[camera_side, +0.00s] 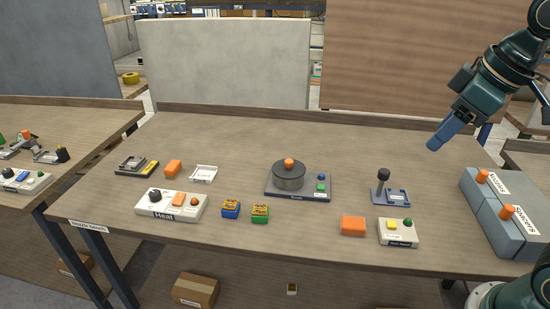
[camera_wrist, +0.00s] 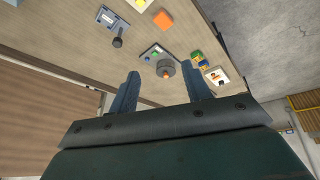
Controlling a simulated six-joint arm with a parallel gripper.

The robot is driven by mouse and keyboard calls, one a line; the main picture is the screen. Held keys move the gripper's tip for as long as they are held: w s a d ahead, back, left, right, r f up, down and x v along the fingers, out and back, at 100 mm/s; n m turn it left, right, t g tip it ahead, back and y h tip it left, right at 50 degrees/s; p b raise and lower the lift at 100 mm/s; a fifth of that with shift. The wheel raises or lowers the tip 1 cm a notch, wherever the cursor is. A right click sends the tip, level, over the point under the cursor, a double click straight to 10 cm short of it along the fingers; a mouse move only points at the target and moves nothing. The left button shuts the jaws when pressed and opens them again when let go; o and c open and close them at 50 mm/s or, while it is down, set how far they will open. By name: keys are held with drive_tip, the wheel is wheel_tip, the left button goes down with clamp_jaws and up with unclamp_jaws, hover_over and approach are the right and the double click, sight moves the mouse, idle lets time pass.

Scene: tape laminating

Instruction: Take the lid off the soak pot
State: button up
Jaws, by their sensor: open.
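The soak pot (camera_side: 288,180) is a dark grey cylinder on a flat grey base with a green and a blue button, mid-table. Its dark lid (camera_side: 283,166) is on top and carries an orange knob (camera_side: 288,161). In the wrist view the pot (camera_wrist: 163,64) and its orange knob (camera_wrist: 166,74) show beyond and between my fingers. My gripper (camera_side: 437,140) is high above the table's right part, well to the right of the pot and apart from it. Its two blue fingers are spread and empty.
A lever device (camera_side: 389,194) stands between the pot and two grey boxes with orange knobs (camera_side: 500,205) at the right. A Heat panel (camera_side: 170,205), small blue and green boxes (camera_side: 259,213) and an orange block (camera_side: 353,225) lie nearer the front. The table behind the pot is clear.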

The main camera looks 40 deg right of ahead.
drive_tip(key=w+r+n+g, duration=0.1)
drive_tip(key=w+r+n, duration=0.25)
drive_tip(key=w, duration=0.65)
drive_tip(key=n+g, duration=0.4)
drive_tip(key=n, duration=0.8)
hover_over(288, 161)
wheel_tip(288, 161, down, 13)
drive_tip(key=shift+f, duration=0.15)
drive_tip(key=shift+f, duration=4.3)
drive_tip(key=shift+f, duration=0.1)
